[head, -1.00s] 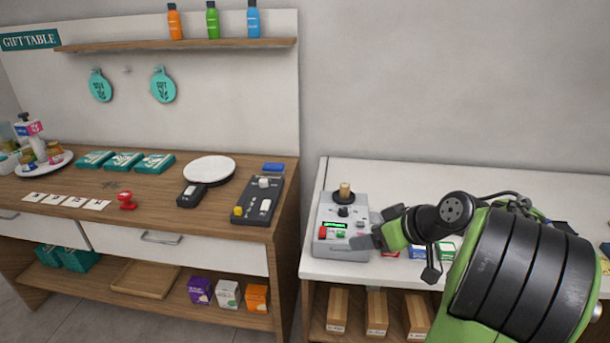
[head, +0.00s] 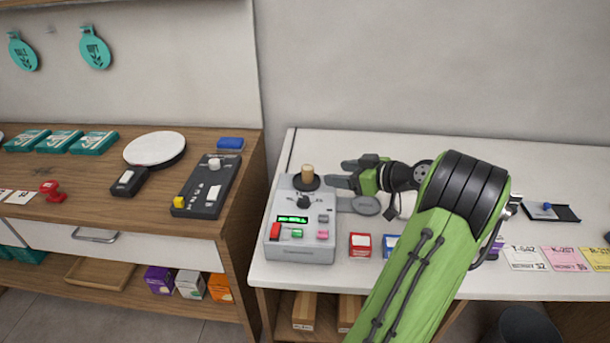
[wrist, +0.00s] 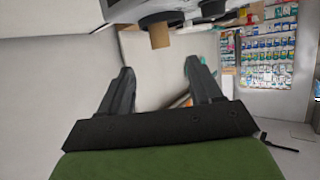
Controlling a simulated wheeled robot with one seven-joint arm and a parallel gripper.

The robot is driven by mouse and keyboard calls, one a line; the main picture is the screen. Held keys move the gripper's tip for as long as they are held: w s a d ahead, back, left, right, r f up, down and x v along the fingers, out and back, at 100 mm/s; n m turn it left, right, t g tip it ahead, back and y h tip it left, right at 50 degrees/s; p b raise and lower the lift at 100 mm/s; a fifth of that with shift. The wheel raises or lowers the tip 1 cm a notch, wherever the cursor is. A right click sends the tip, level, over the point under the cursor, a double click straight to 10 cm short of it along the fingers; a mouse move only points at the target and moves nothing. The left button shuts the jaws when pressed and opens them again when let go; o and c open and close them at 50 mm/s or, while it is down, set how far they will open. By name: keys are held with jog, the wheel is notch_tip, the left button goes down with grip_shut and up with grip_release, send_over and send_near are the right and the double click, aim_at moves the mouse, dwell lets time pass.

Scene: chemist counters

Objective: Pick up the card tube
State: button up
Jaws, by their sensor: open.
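The card tube (head: 307,173) is a short tan cylinder standing upright in a dark round holder at the back of the grey device (head: 291,250). In the wrist view the tube (wrist: 160,37) shows ahead of the fingers, roughly centred between them, with the picture upside down. My gripper (head: 341,173) is open and empty. It points left at the tube from its right side, about level with it, and a gap separates the fingertips from the tube. The fingers (wrist: 158,68) also show apart in the wrist view.
The grey device has a black knob (head: 304,202) in front of the tube and several buttons. A grey round plate (head: 366,206) lies below my gripper. Red (head: 360,245) and blue boxes stand near the counter's front. The white counter (head: 330,145) behind the tube is clear.

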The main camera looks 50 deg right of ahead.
aim_at(312, 171)
jog(key=x, duration=0.3)
jog(key=shift+w+d+f, duration=0.1)
jog(key=shift+w+f, duration=0.15)
jog(key=shift+w, duration=0.05)
jog(key=b+x, duration=0.1)
jog(key=x, duration=0.4)
jog(key=shift+w+f, duration=0.1)
jog(key=shift+w, duration=0.3)
jog(key=c, duration=1.1)
